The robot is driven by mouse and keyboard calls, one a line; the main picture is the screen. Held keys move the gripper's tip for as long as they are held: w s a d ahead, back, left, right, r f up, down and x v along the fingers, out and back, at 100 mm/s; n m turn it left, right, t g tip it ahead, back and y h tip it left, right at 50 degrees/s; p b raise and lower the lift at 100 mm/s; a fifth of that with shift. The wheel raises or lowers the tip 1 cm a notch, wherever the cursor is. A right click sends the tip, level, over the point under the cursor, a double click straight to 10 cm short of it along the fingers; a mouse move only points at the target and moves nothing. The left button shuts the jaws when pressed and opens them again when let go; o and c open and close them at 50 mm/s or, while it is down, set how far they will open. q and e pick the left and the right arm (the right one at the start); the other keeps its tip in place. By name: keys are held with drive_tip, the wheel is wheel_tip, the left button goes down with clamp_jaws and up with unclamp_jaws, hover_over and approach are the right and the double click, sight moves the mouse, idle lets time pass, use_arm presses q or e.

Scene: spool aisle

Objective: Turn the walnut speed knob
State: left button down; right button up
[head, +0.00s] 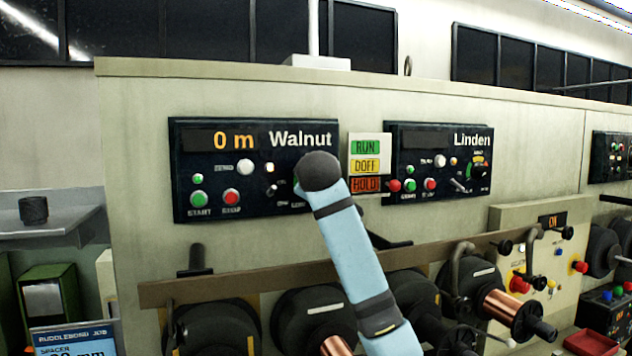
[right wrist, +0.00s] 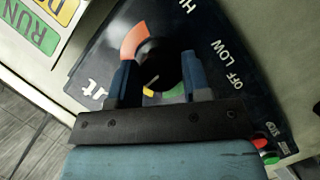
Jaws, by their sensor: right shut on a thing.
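The Walnut control panel (head: 225,190) is dark, with an orange "0 m" readout, and is fixed to the pale machine front. Its walnut speed knob (right wrist: 155,60) is black with a pale pointer line, and red-orange, yellow and green dial colors show around it in the right wrist view. My right gripper (right wrist: 156,72) is shut on the knob, one blue finger on each side. In the head view my own arm covers the knob and the fingers. My left gripper is not in view.
The Linden panel (head: 430,160) is to the right, with a RUN/DOFF/HOLD sign (head: 366,165) between. A green START button (head: 198,198) and red STOP button (head: 231,196) sit left of my arm. A rail (head: 230,288) and several spools lie below.

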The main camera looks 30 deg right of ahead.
drive_tip(key=shift+f, duration=0.1)
drive_tip(key=o, duration=0.8)
drive_tip(key=shift+o, duration=0.6)
drive_tip(key=shift+s, duration=0.1)
drive_tip(key=b+v, duration=0.3)
drive_tip(key=v, duration=1)
drive_tip(key=shift+s+a+b, duration=0.2)
drive_tip(key=shift+s+b, duration=0.1)
drive_tip(key=shift+b, duration=0.1)
